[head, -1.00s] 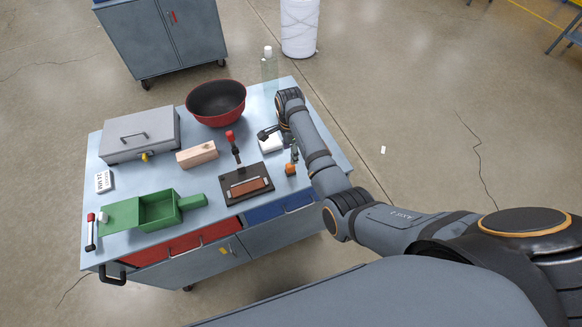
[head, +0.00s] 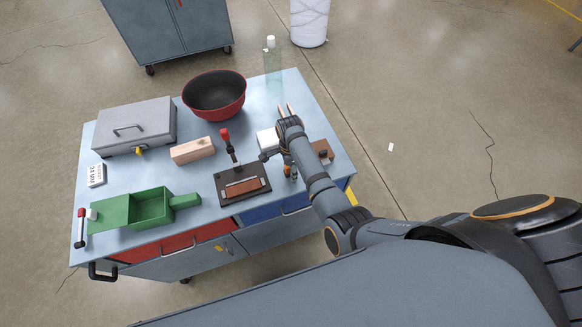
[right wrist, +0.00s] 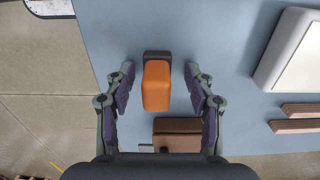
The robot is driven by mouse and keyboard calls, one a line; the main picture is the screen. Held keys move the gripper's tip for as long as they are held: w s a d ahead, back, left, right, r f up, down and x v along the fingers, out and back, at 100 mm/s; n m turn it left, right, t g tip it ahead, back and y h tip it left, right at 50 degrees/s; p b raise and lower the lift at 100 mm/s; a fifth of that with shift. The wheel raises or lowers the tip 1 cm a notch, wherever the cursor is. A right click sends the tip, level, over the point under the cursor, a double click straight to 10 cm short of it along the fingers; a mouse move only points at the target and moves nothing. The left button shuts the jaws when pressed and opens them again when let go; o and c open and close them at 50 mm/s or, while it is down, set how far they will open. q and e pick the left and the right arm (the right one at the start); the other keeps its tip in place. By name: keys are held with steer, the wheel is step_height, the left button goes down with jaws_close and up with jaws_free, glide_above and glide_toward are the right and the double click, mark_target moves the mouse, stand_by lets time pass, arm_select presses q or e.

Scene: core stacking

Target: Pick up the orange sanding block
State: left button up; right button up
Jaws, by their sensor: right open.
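The orange sanding block (right wrist: 156,85) lies on the blue-grey bench top, with a dark piece showing at one end. In the right wrist view it sits between the spread fingers of my right gripper (right wrist: 159,76), with a gap on both sides. In the head view a small part of the orange block (head: 287,170) shows below my right gripper (head: 278,162), and the wrist hides most of it. My right gripper is open and empty above the block. My left gripper does not show.
A brown block (right wrist: 178,135) lies close to the orange one. A white-topped box (right wrist: 295,50) and two brown bars (right wrist: 297,118) lie to the side. The black fixture (head: 243,184) with a red-knobbed lever, wooden block (head: 192,151), green box (head: 150,208) and red bowl (head: 214,96) stand further left.

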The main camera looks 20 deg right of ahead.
steer(key=shift+w+d, duration=0.15)
steer(key=shift+d, duration=0.05)
steer(key=shift+a, duration=0.1)
steer(key=shift+s+a+r, duration=0.2)
steer(key=shift+s+r, duration=0.05)
steer(key=shift+s, duration=0.1)
steer(key=shift+c, duration=1.3)
steer(key=shift+s+a+r, duration=0.1)
steer(key=shift+s+a, duration=0.05)
steer(key=shift+a, duration=0.05)
steer(key=shift+c, duration=3.5)
steer(key=shift+d, duration=0.1)
jaws_close()
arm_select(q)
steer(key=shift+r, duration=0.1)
